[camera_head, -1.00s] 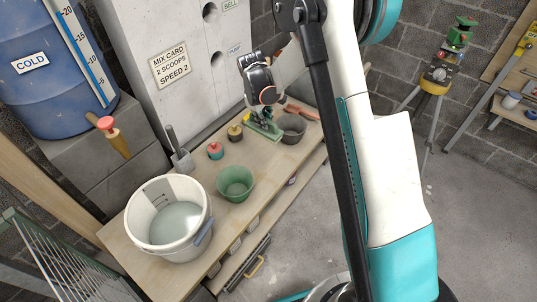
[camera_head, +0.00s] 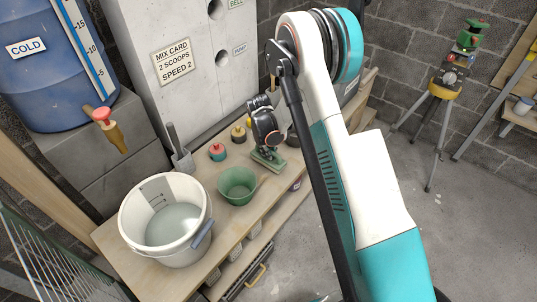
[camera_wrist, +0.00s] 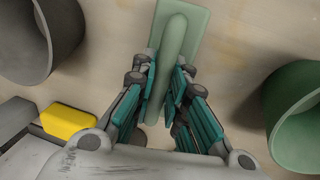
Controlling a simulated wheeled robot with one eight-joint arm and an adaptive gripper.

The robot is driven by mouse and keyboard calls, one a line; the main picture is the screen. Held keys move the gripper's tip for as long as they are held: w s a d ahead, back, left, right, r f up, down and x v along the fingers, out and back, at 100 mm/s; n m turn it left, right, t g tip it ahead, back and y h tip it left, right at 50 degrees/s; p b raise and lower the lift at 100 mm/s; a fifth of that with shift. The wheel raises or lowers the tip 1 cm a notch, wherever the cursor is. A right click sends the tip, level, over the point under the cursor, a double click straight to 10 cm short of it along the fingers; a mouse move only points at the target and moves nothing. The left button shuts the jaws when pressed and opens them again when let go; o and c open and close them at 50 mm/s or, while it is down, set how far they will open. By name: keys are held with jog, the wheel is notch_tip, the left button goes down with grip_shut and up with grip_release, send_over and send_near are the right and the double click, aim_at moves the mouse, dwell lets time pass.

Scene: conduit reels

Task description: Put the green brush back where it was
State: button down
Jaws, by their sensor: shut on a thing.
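The green brush (camera_head: 270,159) is at my gripper, over the wooden bench beside the green bowl. In the wrist view the brush (camera_wrist: 196,28) shows a flat green block with a long rounded handle along it. My gripper (camera_wrist: 166,98) is shut on the handle, one finger on each side. In the head view my gripper (camera_head: 266,146) is above the brush and hides part of it. I cannot tell whether the brush touches the bench top.
The green bowl (camera_head: 237,184) stands close by, right in the wrist view (camera_wrist: 288,125). A dark grey bowl (camera_wrist: 42,35) is on the other side. Red (camera_head: 217,154) and yellow-dark (camera_head: 238,136) small pots and a white bucket (camera_head: 138,222) share the bench.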

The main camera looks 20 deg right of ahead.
jog(key=shift+f, duration=0.3)
jog(key=shift+f, duration=0.15)
jog(key=c, duration=1.6)
grip_release()
